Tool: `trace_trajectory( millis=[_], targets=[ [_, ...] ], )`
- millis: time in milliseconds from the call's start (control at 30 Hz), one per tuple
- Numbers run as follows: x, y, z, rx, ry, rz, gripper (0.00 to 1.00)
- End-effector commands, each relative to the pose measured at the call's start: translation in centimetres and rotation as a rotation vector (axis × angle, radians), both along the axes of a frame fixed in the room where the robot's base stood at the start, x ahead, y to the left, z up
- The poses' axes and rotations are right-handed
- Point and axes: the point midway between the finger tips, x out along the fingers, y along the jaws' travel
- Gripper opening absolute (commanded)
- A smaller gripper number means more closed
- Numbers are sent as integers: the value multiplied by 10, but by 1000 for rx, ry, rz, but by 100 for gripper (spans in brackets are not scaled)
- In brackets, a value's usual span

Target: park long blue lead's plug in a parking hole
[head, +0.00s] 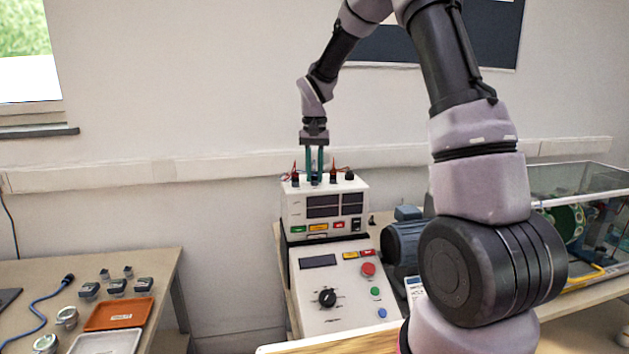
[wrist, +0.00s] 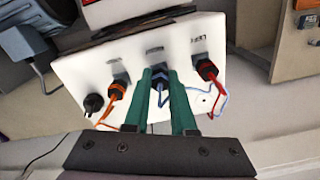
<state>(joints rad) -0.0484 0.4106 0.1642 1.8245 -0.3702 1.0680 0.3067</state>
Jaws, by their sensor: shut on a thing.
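My gripper (head: 315,178) hangs straight down over the top of the white instrument box (head: 295,222). In the wrist view, the two teal fingers of my gripper (wrist: 161,80) are closed around a blue plug (wrist: 159,84). The plug is at the box's top panel (wrist: 140,45), at a grey socket piece; I cannot tell how deep it sits. A thin blue lead (wrist: 219,92) shows right of the fingers. No parking hole can be clearly made out.
Below the box is a control panel with a black knob (head: 327,298) and a red button (head: 368,269). A motor (head: 404,240) stands to its right. The left table holds an orange tray (head: 119,314) and a blue cable (head: 45,308). Red and orange leads lie close beside the fingers.

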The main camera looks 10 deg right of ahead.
Motion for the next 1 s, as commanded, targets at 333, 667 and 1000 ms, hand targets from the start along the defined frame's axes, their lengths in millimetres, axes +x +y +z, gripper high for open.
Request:
trace_trajectory(
  millis=[333, 667, 1000],
  targets=[
    [0, 0, 0, 0, 0, 173, 0],
    [0, 0, 0, 0, 0, 429, 0],
    [0, 0, 0, 0, -1, 521, 0]
  ],
)
